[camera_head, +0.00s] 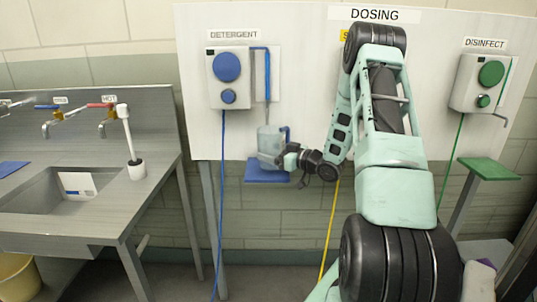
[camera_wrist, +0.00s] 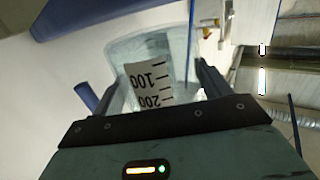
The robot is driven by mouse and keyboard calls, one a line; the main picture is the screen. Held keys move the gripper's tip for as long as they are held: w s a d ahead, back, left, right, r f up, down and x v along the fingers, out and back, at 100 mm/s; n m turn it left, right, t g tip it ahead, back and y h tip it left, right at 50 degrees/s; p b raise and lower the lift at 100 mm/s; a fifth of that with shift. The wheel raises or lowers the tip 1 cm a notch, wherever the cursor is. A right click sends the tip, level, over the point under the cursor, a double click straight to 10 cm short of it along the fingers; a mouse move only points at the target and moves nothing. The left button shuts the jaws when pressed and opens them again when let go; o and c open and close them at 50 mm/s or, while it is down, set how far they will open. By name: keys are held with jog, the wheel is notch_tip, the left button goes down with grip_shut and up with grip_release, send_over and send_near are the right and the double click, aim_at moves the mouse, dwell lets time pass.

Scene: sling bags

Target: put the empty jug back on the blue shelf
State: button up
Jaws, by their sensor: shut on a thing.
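The jug (camera_head: 270,143) is clear and pale, with a blue handle partly seen at its right. It is at the blue shelf (camera_head: 266,176), under the detergent dispenser. I cannot tell whether its base touches the shelf. My gripper (camera_head: 287,158) reaches in from the right and is shut on the jug. In the wrist view the jug (camera_wrist: 185,50) sits between the two dark fingers (camera_wrist: 165,88), its scale marked 100 and 200. No liquid is visible in it.
The detergent dispenser (camera_head: 228,78) and its blue spout tube (camera_head: 267,75) are above the jug. A blue hose (camera_head: 219,200) hangs left of the shelf. A green shelf (camera_head: 489,168) is at the right. A steel sink (camera_head: 60,198) stands at the left.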

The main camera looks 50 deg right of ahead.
jog(key=shift+w+a+r, duration=0.15)
jog(key=shift+w+a, duration=0.05)
jog(key=shift+w, duration=0.8)
jog(key=shift+s+f+p, duration=0.1)
jog(key=shift+f+p, duration=0.2)
jog(key=shift+f, duration=0.55)
jog(key=shift+f, duration=0.1)
jog(key=shift+f, duration=0.1)
jog(key=o, duration=1.1)
jog(key=shift+d, duration=0.1)
